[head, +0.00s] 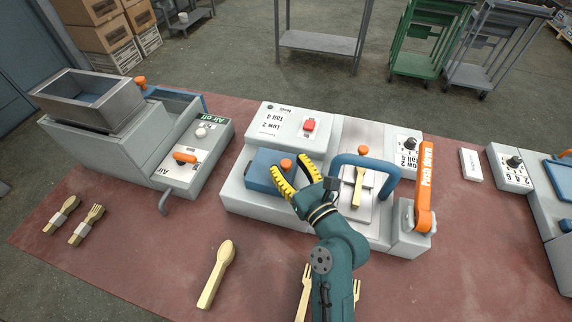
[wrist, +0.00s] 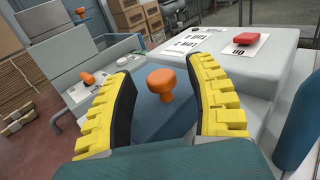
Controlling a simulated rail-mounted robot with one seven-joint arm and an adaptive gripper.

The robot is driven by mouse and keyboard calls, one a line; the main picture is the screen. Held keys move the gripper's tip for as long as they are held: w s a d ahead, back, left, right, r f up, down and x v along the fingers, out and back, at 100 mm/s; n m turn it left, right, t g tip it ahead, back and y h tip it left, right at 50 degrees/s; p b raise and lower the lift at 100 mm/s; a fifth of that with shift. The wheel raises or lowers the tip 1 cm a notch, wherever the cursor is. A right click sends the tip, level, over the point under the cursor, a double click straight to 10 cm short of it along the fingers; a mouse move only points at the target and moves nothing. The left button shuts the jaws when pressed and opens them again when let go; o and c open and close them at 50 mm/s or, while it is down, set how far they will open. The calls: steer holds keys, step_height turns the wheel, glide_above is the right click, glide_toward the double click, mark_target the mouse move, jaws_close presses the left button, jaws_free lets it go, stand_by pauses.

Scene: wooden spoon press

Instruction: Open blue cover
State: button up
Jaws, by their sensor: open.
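The blue cover (head: 262,172) lies flat and closed on the grey press, left of centre in the head view. An orange knob (head: 287,164) stands on it. In the wrist view the blue cover (wrist: 150,112) fills the middle, and its orange knob (wrist: 161,84) stands upright between my fingers. My gripper (head: 293,176) is open, with yellow padded fingers on either side of the knob. In the wrist view my gripper (wrist: 163,100) shows a gap between each finger and the knob. The cover's near right part is hidden behind my gripper in the head view.
Right of the cover are a blue arched handle (head: 366,162), a wooden fork (head: 358,187) on a plate and an orange "Push down" lever (head: 425,190). A red button (head: 310,125) is behind. A wooden spoon (head: 216,272) lies in front. A grey machine (head: 100,115) stands left.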

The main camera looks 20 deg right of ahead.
steer(key=shift+w, duration=0.75)
jaws_close()
